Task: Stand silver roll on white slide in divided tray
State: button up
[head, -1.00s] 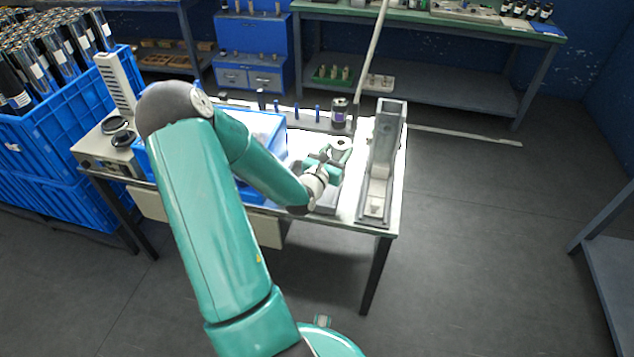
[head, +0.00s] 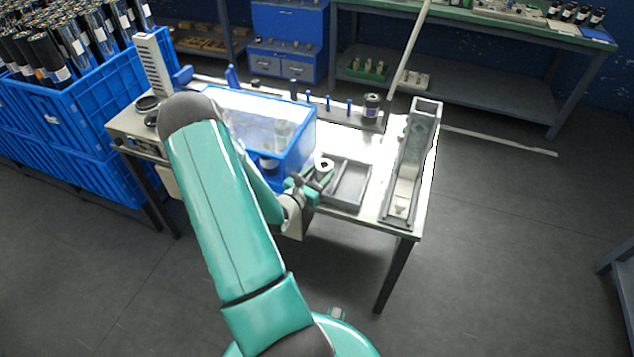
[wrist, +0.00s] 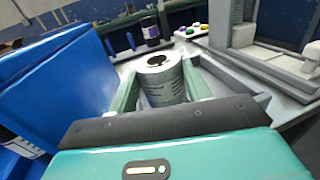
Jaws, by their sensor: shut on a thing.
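My gripper (wrist: 158,88) is shut on a silver roll (wrist: 162,78), which stands upright between the fingers with its white top and dark core hole facing up. In the head view the roll's white ring top (head: 324,162) shows at the left part of the grey divided tray (head: 367,187). My gripper (head: 313,178) there sits between the blue bin and the tray. The tray's wall (wrist: 232,90) is right of the roll in the wrist view. The roll's lower end is hidden, so I cannot tell whether it touches anything. I cannot make out the white slide.
A blue bin (head: 300,150) with a clear cover is close on the left. A tall grey channel fixture (head: 425,125) with a white block (head: 404,190) stands right of the tray. A dark roll (head: 371,106) and several pegs stand on a rack behind. The tray's right compartment looks empty.

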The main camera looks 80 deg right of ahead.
aim_at(318, 181)
jog(key=shift+w+a+f, duration=0.15)
jog(key=shift+w+f, duration=0.1)
jog(key=shift+f, duration=0.05)
jog(key=shift+w+f, duration=0.1)
jog(key=shift+f, duration=1.5)
jog(key=shift+f, duration=0.15)
jog(key=o, duration=1)
jog(key=shift+o, duration=0.2)
jog(key=v, duration=1.2)
